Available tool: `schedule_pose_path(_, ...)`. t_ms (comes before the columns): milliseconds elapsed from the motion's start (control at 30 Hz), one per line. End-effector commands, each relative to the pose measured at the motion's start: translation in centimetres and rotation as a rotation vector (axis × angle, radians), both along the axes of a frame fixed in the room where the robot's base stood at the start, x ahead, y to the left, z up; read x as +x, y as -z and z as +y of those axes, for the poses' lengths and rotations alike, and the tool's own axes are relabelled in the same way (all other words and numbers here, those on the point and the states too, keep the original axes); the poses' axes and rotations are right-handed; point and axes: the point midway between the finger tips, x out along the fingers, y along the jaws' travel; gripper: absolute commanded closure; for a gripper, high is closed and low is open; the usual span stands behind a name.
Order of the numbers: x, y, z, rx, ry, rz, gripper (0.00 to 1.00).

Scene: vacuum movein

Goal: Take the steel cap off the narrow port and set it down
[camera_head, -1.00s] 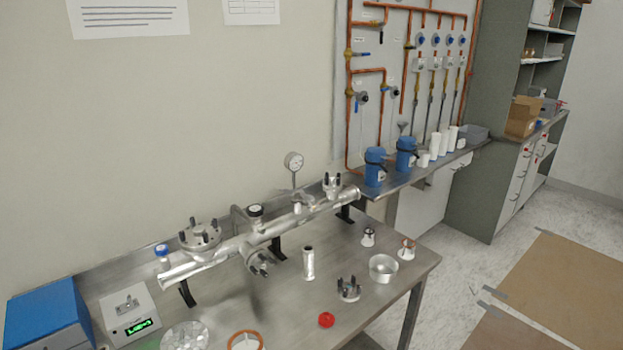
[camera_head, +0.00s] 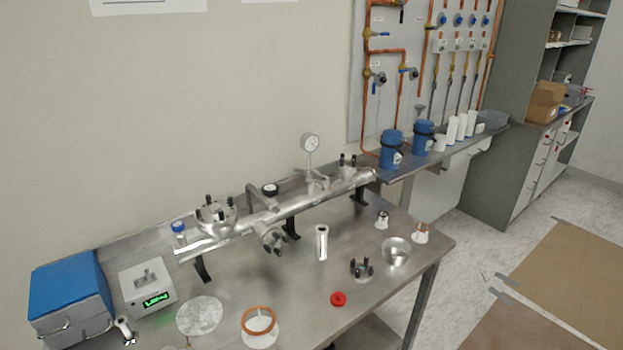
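A long steel pipe manifold (camera_head: 310,201) lies on black stands along the back of the steel bench. It has a wide flange with black-handled clamps (camera_head: 216,214) at left, a front-facing clamped port (camera_head: 273,241), a thin port with a black-topped end (camera_head: 270,189) and a smaller clamped port (camera_head: 347,170) at right. I cannot tell for sure which is the narrow port or which piece is its steel cap. My gripper is not in view.
The steel bench (camera_head: 300,280) holds an upright steel tube (camera_head: 321,243), a loose clamped flange (camera_head: 361,268), a steel bowl (camera_head: 396,251), a red ring (camera_head: 338,299), an orange ring (camera_head: 258,320), a round plate (camera_head: 199,315), a meter box (camera_head: 148,284) and a blue box (camera_head: 70,292). A gauge (camera_head: 310,142) rises behind the manifold.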

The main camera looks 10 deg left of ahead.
Motion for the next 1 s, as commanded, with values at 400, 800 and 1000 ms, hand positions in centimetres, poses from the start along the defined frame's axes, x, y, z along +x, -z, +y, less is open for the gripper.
schedule_pose_path(400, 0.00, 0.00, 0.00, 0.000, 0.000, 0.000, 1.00)
schedule_pose_path(800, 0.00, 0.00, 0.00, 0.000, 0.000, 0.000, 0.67)
schedule_pose_path(1000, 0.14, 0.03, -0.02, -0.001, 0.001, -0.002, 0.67)
